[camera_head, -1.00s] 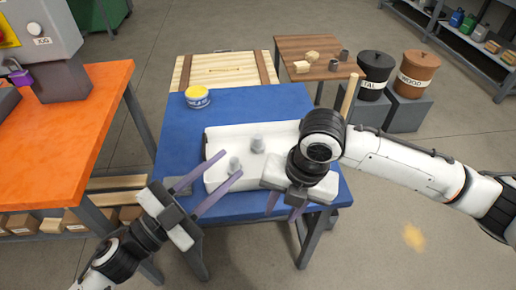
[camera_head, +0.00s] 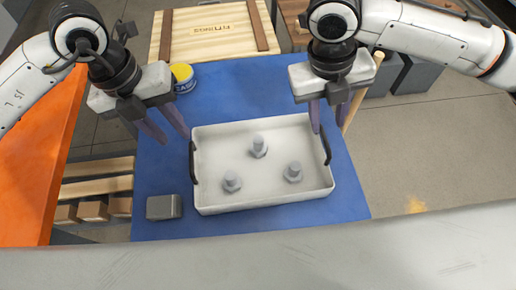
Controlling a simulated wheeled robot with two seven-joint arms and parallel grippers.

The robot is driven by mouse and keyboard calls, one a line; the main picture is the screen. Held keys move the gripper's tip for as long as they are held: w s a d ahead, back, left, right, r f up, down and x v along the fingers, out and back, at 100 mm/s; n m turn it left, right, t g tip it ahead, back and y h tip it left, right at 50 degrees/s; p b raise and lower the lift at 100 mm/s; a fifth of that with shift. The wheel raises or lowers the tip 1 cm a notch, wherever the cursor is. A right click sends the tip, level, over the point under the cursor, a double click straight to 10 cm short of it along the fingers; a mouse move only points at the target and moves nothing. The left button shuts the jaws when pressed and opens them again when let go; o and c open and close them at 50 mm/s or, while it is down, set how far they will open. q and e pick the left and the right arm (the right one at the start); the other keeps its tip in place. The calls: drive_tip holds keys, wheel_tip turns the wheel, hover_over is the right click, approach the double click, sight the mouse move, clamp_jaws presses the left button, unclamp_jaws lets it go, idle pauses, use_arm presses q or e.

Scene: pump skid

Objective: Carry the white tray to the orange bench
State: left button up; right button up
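The white tray (camera_head: 263,195) lies flat on the blue-topped table, with three grey bolts (camera_head: 258,147) standing in it. It has a dark handle at its left end (camera_head: 194,163) and one at its right end (camera_head: 326,146). My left gripper (camera_head: 174,137) is open and empty, its purple fingers over the blue top just beyond the left handle. My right gripper (camera_head: 328,130) is open, its fingers spread about the tray's right wall near the right handle; contact cannot be told. The orange bench (camera_head: 35,165) is at the left, partly hidden by my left arm.
A grey block (camera_head: 163,207) lies left of the tray. A yellow-lidded tin (camera_head: 184,78) stands behind my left gripper. A wooden crate (camera_head: 213,32) is at the back. A wooden handle (camera_head: 362,92) rises behind my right gripper.

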sight(190, 154)
use_arm(q)
drive_tip(key=shift+s, duration=0.25)
use_arm(e)
drive_tip(key=shift+s, duration=0.2)
